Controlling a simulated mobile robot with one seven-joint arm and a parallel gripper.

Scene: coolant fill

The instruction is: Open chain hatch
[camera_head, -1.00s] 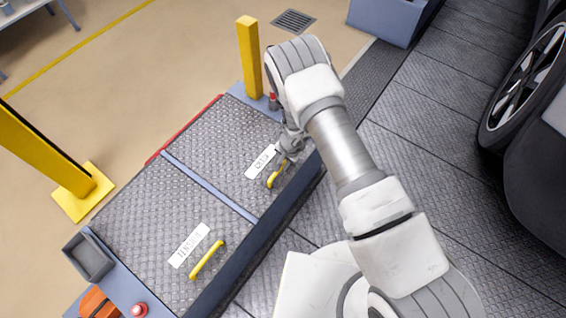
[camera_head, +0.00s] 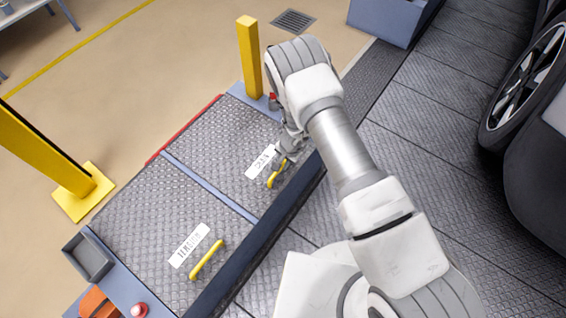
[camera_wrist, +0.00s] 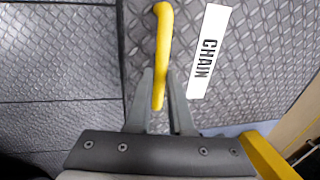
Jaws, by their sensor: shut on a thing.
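The chain hatch (camera_head: 217,136) is a grey diamond-plate panel, lying flat and closed in the head view. Its white label (camera_wrist: 207,52) reads CHAIN in the wrist view. Its yellow bar handle (camera_wrist: 163,45) stands up beside the label; it also shows in the head view (camera_head: 275,178). My gripper (camera_wrist: 162,78) is shut on the near end of the handle, one finger on each side. In the head view my gripper (camera_head: 287,158) is partly hidden by my wrist.
A second hatch (camera_head: 150,215) labelled TENSION, with its own yellow handle (camera_head: 207,260), lies at lower left. A yellow post (camera_head: 249,60) stands close behind my wrist. A car wheel (camera_head: 524,75) is at the right. The tiled floor between is clear.

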